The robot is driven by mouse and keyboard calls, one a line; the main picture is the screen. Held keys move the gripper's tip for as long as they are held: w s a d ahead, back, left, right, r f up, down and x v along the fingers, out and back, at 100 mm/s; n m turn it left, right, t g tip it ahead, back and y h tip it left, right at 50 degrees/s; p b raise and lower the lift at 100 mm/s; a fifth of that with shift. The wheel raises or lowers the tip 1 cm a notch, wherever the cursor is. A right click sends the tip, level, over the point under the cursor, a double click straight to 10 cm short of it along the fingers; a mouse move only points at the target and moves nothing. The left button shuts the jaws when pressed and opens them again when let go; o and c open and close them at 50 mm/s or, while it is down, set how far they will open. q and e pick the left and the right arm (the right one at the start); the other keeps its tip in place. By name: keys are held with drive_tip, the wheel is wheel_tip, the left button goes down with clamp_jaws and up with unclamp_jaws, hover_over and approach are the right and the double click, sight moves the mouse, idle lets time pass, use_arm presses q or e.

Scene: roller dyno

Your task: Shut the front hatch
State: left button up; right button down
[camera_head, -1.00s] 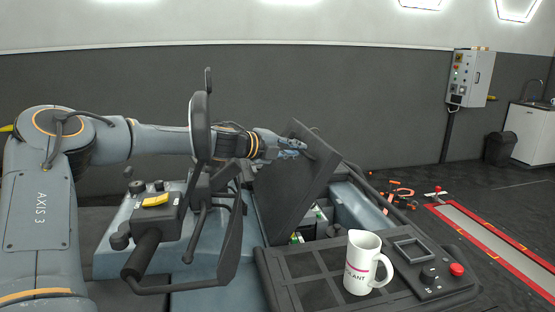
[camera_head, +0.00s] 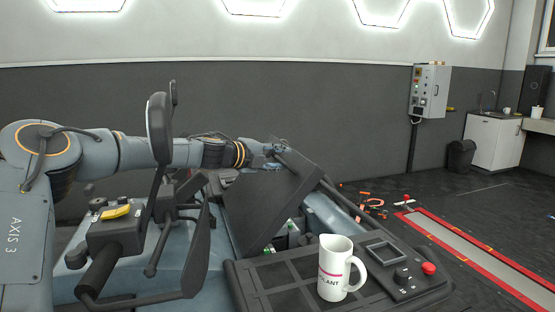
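The front hatch (camera_head: 268,203) is a dark flat panel standing tilted open on the front of the vehicle, over a bay where small green and pale parts show. My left gripper (camera_head: 277,151) is at the hatch's upper edge, at the end of the arm reaching in from the left. It appears to touch or nearly touch the panel. Its fingers are small and partly hidden, so I cannot tell whether they are open or shut. My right gripper is not in view.
A white mug (camera_head: 333,275) stands on the dark gridded tray in front of the hatch, beside a panel with a red button (camera_head: 429,268). A handlebar (camera_head: 195,262) stands left of the hatch. Orange tools (camera_head: 372,203) lie on the floor beyond.

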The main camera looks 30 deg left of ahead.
use_arm(q)
drive_tip(key=shift+w+d+r, duration=0.15)
drive_tip(key=shift+r, duration=0.1)
drive_tip(key=shift+s+f, duration=0.2)
drive_tip(key=shift+f, duration=0.1)
idle(0.4)
drive_tip(key=v, duration=1.2)
drive_tip(key=shift+w, duration=0.1)
drive_tip(key=shift+r, duration=0.1)
drive_tip(key=shift+r+p+v, duration=0.2)
drive_tip(key=shift+p+v, duration=0.6)
drive_tip(key=shift+v, duration=3.1)
drive_tip(key=shift+r+p+v, duration=0.2)
drive_tip(key=shift+p+v, duration=0.6)
drive_tip(key=shift+v, duration=3.05)
drive_tip(key=shift+w+d, duration=0.1)
drive_tip(key=shift+d, duration=0.05)
